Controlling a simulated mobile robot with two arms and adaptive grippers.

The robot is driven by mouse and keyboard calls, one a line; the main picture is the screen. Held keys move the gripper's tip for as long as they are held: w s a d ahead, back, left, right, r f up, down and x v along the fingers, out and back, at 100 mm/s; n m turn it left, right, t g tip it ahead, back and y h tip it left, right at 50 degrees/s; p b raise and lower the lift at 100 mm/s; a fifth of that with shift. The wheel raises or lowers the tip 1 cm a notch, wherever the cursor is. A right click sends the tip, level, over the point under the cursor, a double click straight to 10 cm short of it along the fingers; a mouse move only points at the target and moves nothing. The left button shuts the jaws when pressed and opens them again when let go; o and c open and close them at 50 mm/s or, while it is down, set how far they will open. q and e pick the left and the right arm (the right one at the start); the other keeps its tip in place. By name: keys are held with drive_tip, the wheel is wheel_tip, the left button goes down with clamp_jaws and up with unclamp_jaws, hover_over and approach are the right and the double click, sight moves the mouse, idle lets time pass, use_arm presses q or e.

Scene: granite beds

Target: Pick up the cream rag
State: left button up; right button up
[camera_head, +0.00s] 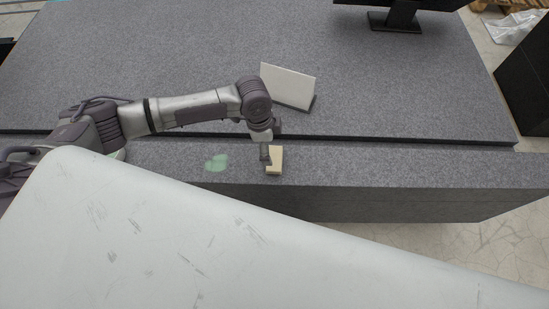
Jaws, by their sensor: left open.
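The cream rag (276,161) is a small pale yellow block-like piece lying on the lower front ledge of the grey granite bed. My left arm comes in from the left, and its gripper (267,157) points down right at the rag's left side. The gripper is open, and its fingers partly hide the rag's left edge. I cannot tell whether they touch it. My right gripper is not in view.
A green patch (216,162) lies on the ledge left of the rag. A white panel (288,85) stands tilted on the upper granite surface (180,50) behind. A monitor stand (396,18) is at the back right. The ledge right of the rag is clear.

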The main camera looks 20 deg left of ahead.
sight(274, 158)
use_arm(q)
drive_tip(key=f, duration=0.2)
drive_tip(key=d+f, duration=0.1)
drive_tip(key=f, duration=0.4)
drive_tip(key=shift+w+d+f, duration=0.15)
drive_tip(key=shift+w+f, duration=0.05)
drive_tip(key=shift+w, duration=0.05)
drive_tip(key=shift+c, duration=0.2)
drive_tip(key=c, duration=0.6)
